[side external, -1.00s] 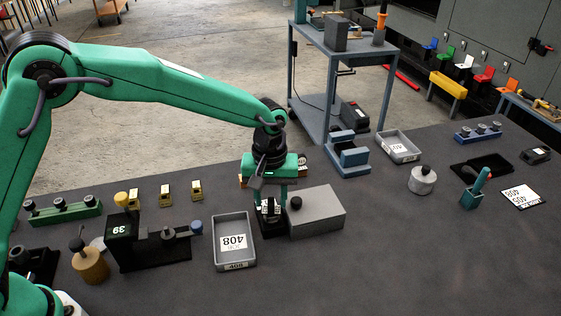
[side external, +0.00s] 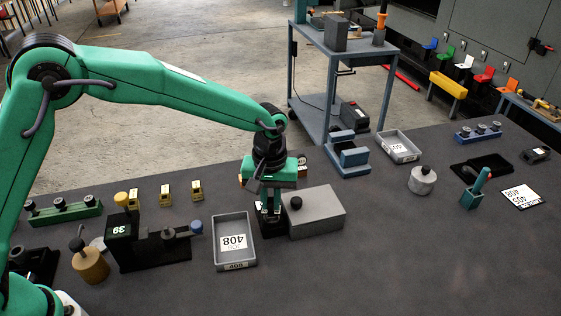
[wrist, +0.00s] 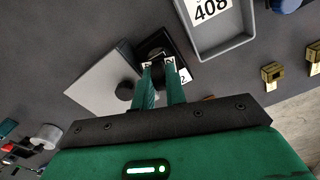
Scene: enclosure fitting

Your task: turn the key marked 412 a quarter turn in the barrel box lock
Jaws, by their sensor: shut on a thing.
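My gripper (side external: 270,214) points down over a black block (side external: 266,233) beside the grey box. It is shut on a small dark thing with white tags, which I take to be the key marked 412 (wrist: 184,76). Only a "2" reads on the tag in the wrist view. In that view the fingertips (wrist: 160,66) stand at the black block, which has a dark round opening. The block is probably the barrel box lock. The fingers hide most of the key, so I cannot tell how deep it sits or its angle.
The grey box (side external: 318,213) with a black knob touches the work area on the right. A grey tray marked 408 (side external: 234,262) stands close on the left.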

